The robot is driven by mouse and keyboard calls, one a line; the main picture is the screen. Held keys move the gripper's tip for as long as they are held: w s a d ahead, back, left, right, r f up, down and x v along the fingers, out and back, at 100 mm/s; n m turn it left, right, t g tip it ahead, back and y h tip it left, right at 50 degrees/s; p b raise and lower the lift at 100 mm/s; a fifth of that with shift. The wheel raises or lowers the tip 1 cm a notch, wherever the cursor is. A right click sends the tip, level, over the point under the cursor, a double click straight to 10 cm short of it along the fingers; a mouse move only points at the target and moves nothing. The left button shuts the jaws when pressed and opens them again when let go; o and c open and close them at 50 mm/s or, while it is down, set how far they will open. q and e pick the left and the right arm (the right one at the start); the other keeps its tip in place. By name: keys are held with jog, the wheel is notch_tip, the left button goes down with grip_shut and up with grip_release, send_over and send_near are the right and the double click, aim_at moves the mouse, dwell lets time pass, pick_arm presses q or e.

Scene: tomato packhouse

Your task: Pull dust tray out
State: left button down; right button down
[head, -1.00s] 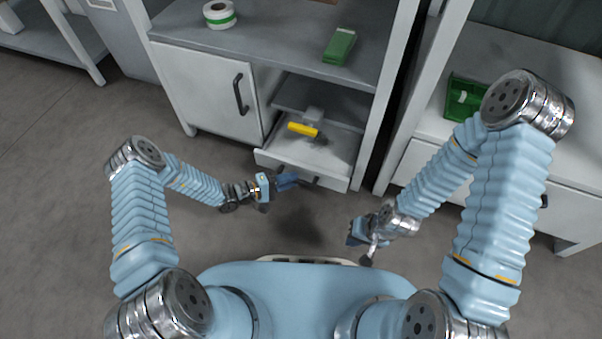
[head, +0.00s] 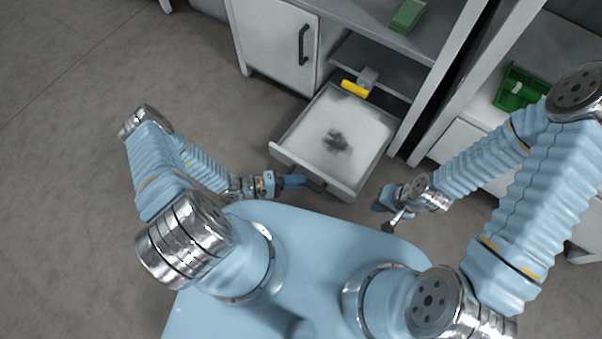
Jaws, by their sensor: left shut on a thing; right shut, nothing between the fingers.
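The dust tray (head: 312,140) is a white, drawer-like tray low in the grey cabinet. It stands well out from the cabinet, with a dark patch of dust on its floor. A dark handle is on its front face. My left gripper (head: 301,183) is shut at this front handle, which its fingers partly hide. My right gripper (head: 383,202) is shut and empty, to the right of the tray's front corner and apart from it.
A yellow-ended grey part (head: 355,88) shows above the tray's back. The cabinet door (head: 277,45) at left is closed. A green box (head: 407,16) lies on the cabinet top, and a green bin (head: 518,90) stands on the right bench. Floor at left is clear.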

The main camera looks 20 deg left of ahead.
pick_arm(q)
jog(key=c, duration=1.1)
grip_release()
jog(key=shift+a, duration=0.15)
jog(key=v, duration=1.3)
jog(key=shift+s+a, duration=0.25)
jog(key=shift+r, duration=0.25)
